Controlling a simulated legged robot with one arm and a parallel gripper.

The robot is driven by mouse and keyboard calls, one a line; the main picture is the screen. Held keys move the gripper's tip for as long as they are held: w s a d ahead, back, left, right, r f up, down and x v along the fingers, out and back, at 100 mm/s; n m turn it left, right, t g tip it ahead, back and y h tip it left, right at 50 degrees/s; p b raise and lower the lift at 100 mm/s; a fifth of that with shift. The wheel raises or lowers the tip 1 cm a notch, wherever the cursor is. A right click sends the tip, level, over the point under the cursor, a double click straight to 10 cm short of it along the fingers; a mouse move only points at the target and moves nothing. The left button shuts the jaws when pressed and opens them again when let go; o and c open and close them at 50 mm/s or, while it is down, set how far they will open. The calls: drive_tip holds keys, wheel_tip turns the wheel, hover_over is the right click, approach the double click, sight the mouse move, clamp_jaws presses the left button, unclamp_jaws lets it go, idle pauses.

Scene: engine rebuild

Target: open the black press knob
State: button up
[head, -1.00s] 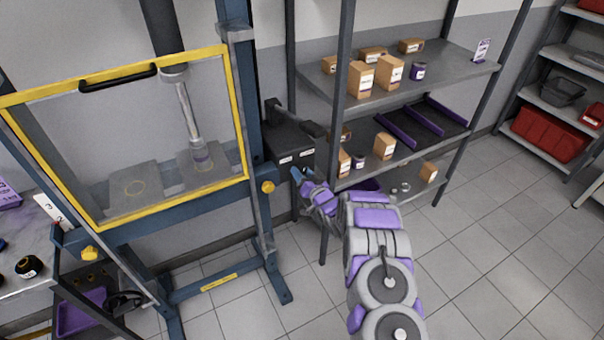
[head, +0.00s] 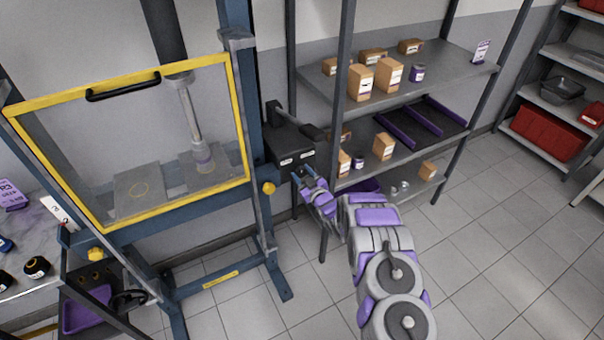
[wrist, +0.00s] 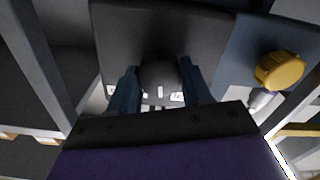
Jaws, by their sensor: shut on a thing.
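The black press knob (wrist: 160,78) shows in the wrist view as a dark round knob with a small white mark, on the face of a dark box. My gripper (wrist: 158,82) has its two blue fingers on either side of the knob, shut on it. In the head view my gripper (head: 299,174) reaches the lower front of the black pump box (head: 290,143) on the press's right side. The knob itself is hidden by the fingers there.
The press's yellow-framed guard (head: 238,120) stands left of my gripper. A yellow knob (head: 268,188) sits on the blue frame close by. A shelf rack (head: 395,85) with boxes stands right and behind. Tiled floor is open at the right.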

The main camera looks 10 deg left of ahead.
drive_tip(key=n, duration=0.4)
drive_tip(key=shift+n, duration=0.4)
drive_tip(key=shift+s+a, duration=0.1)
drive_tip(key=shift+a, duration=0.05)
drive_tip(key=o, duration=0.9)
drive_tip(key=shift+s+r, duration=0.1)
drive_tip(key=shift+s, duration=0.05)
drive_tip(key=shift+o, duration=0.8)
drive_tip(key=p+v, duration=0.2)
drive_tip(key=v, duration=1.5)
